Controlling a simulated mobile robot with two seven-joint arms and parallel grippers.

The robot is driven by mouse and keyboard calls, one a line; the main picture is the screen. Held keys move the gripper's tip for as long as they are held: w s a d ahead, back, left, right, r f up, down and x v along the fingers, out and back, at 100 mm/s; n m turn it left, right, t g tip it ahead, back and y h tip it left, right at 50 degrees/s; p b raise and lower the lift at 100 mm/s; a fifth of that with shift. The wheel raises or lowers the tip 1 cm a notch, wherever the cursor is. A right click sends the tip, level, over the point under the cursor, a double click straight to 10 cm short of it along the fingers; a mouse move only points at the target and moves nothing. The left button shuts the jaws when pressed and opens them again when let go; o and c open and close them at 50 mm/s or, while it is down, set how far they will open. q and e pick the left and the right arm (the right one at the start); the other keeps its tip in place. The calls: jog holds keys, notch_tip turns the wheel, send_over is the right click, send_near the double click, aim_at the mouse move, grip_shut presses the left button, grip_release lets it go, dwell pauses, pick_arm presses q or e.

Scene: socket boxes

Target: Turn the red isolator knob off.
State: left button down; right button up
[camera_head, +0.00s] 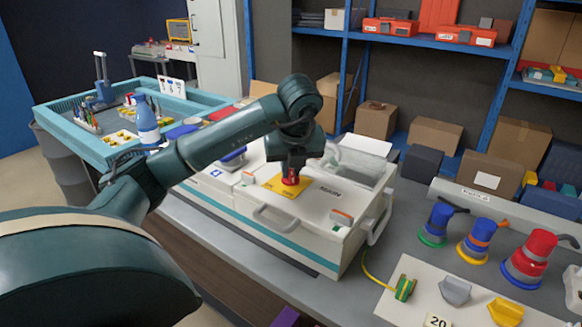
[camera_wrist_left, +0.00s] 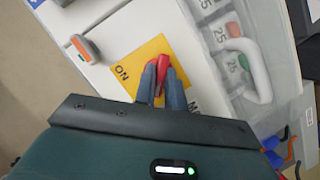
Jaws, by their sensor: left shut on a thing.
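The red isolator knob (camera_head: 290,181) sits on a yellow plate (camera_head: 276,185) on top of a white box (camera_head: 245,199) marked "MAIN". My left gripper (camera_head: 291,173) reaches down onto the knob from above and is shut on it. In the left wrist view the red knob (camera_wrist_left: 163,64) shows between the two grey fingers (camera_wrist_left: 162,82). The word "ON" is readable on the yellow plate (camera_wrist_left: 135,62) to the left of the knob. The fingers hide part of the knob, so I cannot tell its exact setting. My right gripper is not in view.
A teal tray (camera_head: 70,149) is behind on the left, cardboard boxes (camera_head: 434,138) at the back.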

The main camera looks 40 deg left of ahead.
pick_arm(q)
jog(key=c, duration=1.5)
grip_release()
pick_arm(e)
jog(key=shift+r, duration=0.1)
pick_arm(q)
jog(key=shift+o, duration=0.2)
